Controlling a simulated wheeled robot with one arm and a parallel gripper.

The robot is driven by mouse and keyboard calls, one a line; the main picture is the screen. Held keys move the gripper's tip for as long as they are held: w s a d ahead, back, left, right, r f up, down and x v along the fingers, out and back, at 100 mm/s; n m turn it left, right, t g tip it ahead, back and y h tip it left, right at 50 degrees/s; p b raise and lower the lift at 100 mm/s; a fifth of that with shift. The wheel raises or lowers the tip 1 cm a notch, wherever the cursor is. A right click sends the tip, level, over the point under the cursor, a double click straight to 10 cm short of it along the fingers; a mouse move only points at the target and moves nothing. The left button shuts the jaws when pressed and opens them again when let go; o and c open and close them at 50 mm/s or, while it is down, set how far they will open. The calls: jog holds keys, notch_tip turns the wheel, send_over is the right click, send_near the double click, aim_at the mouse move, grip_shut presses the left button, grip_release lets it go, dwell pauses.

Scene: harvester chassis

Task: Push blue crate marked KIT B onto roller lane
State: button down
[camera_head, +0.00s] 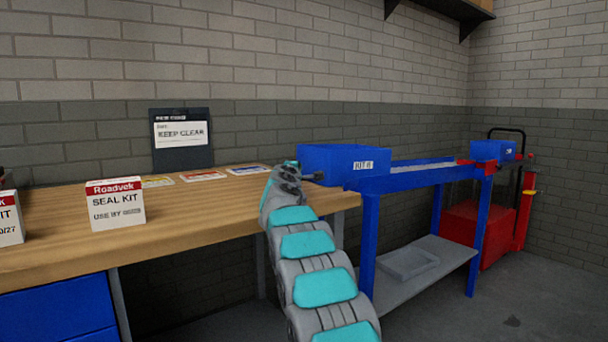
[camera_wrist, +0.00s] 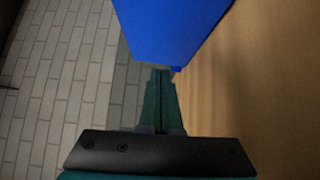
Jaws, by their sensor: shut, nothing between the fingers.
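The blue crate (camera_head: 330,160) has a white label that appears to read KIT B. It sits at the right end of the wooden bench, where the blue-framed roller lane (camera_head: 425,177) begins. I cannot tell how much of it rests on the lane. My gripper (camera_head: 318,176) is at the crate's left, near side. In the wrist view the crate (camera_wrist: 172,28) fills the top middle, and the fingertips of my gripper (camera_wrist: 161,72) are together, at or very near its lower edge. Nothing is between them. My arm hides part of the bench end.
Another blue crate (camera_head: 492,150) stands at the lane's far end, near a red cart (camera_head: 474,230). A grey tray (camera_head: 408,264) lies on the lane's lower shelf.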

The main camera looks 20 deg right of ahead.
jog(key=shift+b+v, duration=1.8)
jog(key=shift+v, duration=2.45)
